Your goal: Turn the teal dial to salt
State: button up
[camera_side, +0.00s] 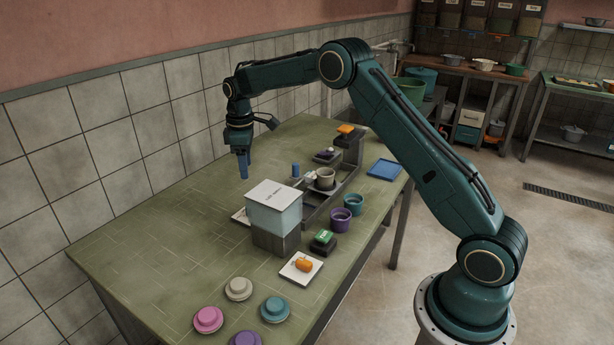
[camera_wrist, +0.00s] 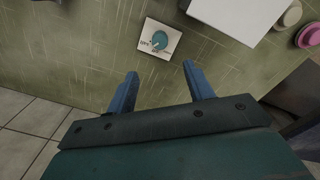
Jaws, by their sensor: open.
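The teal dial (camera_wrist: 159,40) is a round knob on a white square plate (camera_wrist: 173,45) lying on the green table. Small dark lettering is on the plate near the knob, too small to read surely. A pale mark shows at the dial's lower edge; I cannot tell which word it points at. In the side view the plate (camera_side: 239,217) shows only in part, behind the boxy machine, and the dial is hidden. My gripper (camera_wrist: 160,69) is open and empty, pointing down. In the side view my gripper (camera_side: 243,176) hangs above the table, apart from the plate.
The boxy machine (camera_side: 274,213) with a white top stands close beside the plate; its top also shows in the wrist view (camera_wrist: 236,12). Several coloured lids sit at the front. The table near the tiled wall is clear.

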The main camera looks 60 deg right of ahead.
jog(key=shift+f+n, duration=0.25)
jog(key=shift+n, duration=0.75)
notch_tip(320, 180, down, 14)
jog(key=shift+d+r, duration=0.1)
jog(key=shift+c, duration=0.4)
